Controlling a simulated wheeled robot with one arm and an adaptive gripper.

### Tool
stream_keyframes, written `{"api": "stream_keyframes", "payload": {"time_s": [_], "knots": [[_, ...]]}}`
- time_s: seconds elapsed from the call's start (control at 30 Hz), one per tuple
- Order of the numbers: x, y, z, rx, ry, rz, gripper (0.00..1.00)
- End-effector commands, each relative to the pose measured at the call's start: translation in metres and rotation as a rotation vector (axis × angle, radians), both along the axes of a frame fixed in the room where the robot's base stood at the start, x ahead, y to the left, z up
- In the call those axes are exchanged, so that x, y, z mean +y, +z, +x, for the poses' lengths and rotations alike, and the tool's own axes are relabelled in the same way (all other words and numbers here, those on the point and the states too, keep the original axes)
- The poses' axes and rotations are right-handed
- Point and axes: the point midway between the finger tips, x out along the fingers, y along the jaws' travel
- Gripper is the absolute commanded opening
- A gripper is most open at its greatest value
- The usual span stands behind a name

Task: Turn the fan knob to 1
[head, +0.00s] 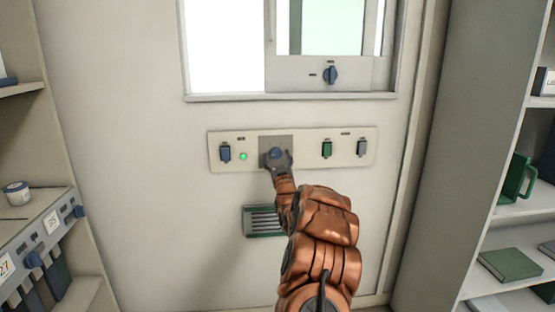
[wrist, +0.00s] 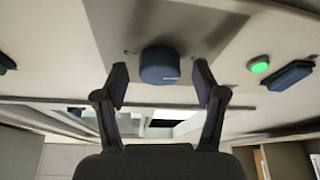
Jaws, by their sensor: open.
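A round dark blue knob (head: 276,153) sits on a grey plate in the middle of the pale wall panel (head: 300,163). The wrist view shows this knob (wrist: 160,62) close up, with a small white mark on its lower right edge. My gripper (head: 277,161) is at the knob. In the wrist view my gripper (wrist: 160,80) is open, with one finger on each side of the knob and gaps between. Another blue knob (head: 331,75) is on the window frame above. The labels are too small to read, so I cannot tell which is named fan.
A green light (head: 243,156) and a blue switch (head: 225,153) are left of the knob. A green switch (head: 327,149) and a grey switch (head: 361,147) are to its right. A vent (head: 264,221) is below. Shelves stand on both sides.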

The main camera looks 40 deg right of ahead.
Motion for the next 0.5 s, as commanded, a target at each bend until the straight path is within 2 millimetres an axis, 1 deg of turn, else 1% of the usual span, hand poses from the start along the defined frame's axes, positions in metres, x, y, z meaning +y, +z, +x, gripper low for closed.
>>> {"api": "stream_keyframes", "payload": {"time_s": [0.03,0.07,0.5], "knots": [[0.0,0.0001,0.0,0.0,0.0,0.0,0.69],[0.0,0.0,0.0,0.0,0.0,0.0,0.66],[-0.0001,0.0002,-0.0002,0.0,0.0,0.0,0.2]]}}
